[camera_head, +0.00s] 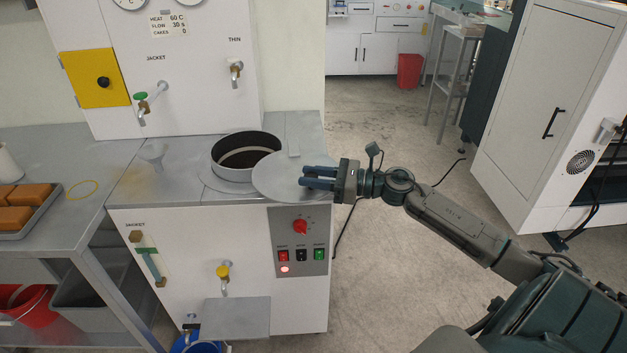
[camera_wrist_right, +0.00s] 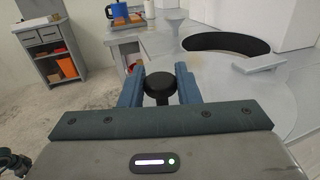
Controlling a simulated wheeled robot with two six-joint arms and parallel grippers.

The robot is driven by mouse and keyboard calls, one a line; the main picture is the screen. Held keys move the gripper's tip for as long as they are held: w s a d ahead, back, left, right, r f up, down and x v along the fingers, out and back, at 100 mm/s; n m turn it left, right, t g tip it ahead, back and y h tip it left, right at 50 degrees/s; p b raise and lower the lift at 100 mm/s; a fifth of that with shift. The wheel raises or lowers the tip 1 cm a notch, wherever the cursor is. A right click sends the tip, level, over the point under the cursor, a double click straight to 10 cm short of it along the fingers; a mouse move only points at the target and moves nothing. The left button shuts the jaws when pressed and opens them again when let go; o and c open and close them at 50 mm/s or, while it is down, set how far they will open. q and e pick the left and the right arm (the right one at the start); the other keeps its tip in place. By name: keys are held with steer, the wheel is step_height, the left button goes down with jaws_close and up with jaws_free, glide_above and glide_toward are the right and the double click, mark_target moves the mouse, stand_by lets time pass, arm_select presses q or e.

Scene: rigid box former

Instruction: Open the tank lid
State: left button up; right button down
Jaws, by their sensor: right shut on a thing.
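The tank (camera_head: 216,163) is a round dark-rimmed opening in the grey top of the white machine, and its dark inside shows. The tank lid (camera_head: 274,172) is a flat grey disc, off to the right of the opening, with its left edge close to the tank's rim. My right gripper (camera_head: 306,178) reaches over the lid from the right. In the right wrist view its blue fingers (camera_wrist_right: 159,74) are shut on the lid's black knob (camera_wrist_right: 159,90). The lid (camera_wrist_right: 218,82) spreads out beyond them. My left gripper is not in view.
The machine's front has a control panel (camera_head: 288,245) with a red knob and lit button. A white cabinet with a yellow square (camera_head: 85,82) and taps rises behind the tank. A side table at left holds a tray (camera_head: 45,212) of orange-brown blocks.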

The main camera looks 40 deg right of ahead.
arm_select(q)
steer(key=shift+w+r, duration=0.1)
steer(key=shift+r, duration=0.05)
arm_select(e)
steer(key=shift+d+r, duration=0.1)
steer(key=c, duration=1.1)
jaws_free()
steer(key=shift+w, duration=0.1)
steer(key=shift+s+d+f, duration=0.2)
steer(key=shift+s+d, duration=0.1)
steer(key=shift+s, duration=0.15)
steer(key=shift+b+v, duration=0.35)
steer(key=shift+v, duration=0.45)
steer(key=shift+s+d+r, duration=0.1)
steer(key=shift+s+d, duration=0.1)
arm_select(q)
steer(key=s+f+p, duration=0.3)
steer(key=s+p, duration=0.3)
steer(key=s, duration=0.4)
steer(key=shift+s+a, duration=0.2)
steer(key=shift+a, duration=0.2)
arm_select(e)
steer(key=v, duration=0.7)
steer(key=shift+s+d, duration=0.15)
steer(key=shift+d, duration=0.15)
